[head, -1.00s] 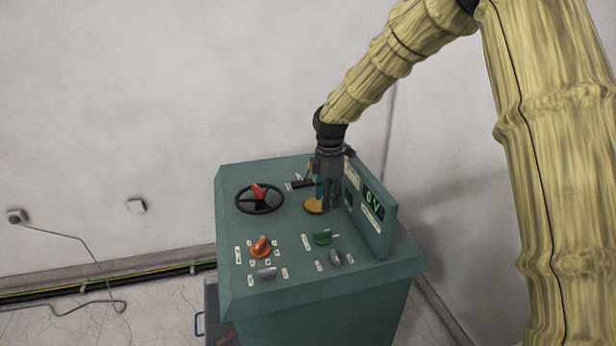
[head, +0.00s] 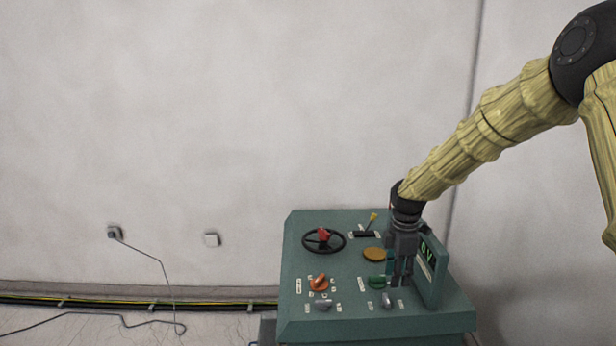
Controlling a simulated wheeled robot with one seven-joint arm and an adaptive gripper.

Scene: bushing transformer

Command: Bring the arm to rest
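My gripper (head: 401,282) hangs from my yellow-sleeved arm, pointing down at the right part of the green control desk (head: 295,265). Its dark fingers are close to the green knob (head: 377,282) and the grey knob (head: 388,299). I cannot tell whether they touch anything. The fingers are small and dark here, so their opening is unclear. No held object shows.
The desk carries a black handwheel (head: 310,248) with a red part, a yellow-tipped lever (head: 372,218), an orange round button (head: 374,254) and an orange knob (head: 318,283). Free room lies above the desk.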

